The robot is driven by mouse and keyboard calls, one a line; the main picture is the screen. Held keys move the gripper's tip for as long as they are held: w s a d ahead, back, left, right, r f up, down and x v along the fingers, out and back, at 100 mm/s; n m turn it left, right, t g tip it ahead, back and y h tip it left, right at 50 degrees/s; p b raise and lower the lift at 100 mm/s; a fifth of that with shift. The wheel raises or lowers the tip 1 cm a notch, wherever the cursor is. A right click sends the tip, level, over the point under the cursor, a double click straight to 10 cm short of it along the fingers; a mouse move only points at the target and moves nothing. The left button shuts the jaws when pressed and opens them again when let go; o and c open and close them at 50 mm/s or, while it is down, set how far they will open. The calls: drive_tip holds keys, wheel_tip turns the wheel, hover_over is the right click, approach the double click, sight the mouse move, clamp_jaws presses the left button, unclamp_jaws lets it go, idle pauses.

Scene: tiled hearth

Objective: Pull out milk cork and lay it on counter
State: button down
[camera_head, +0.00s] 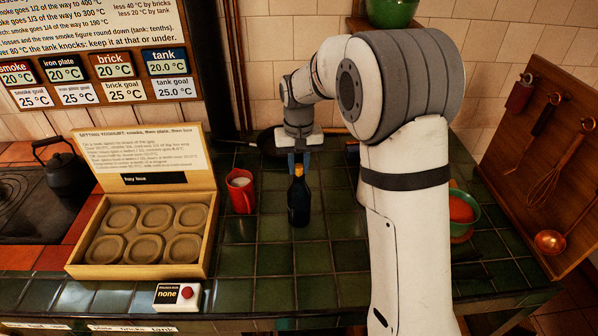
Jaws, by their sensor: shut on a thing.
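A dark bottle (299,205) stands upright on the green tiled counter (340,225), near the middle of the picture. A small light brown bit, which looks like the milk cork (299,170), shows at the top of its neck. My gripper (299,165) points straight down over the bottle, its blue fingers closed at the neck top around the cork. The fingers hide most of the cork. I cannot tell whether it is still seated in the neck or lifted a little.
A red mug (240,195) with white inside stands close left of the bottle. A green bowl (463,212) is right, partly behind my arm. Tiles before the bottle are clear.

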drive_tip(key=shift+r, duration=0.25)
drive_tip(key=shift+r+p, duration=0.75)
drive_tip(key=shift+r, duration=0.15)
drive_tip(key=shift+r+p, duration=2.2)
drive_tip(key=shift+r, duration=0.95)
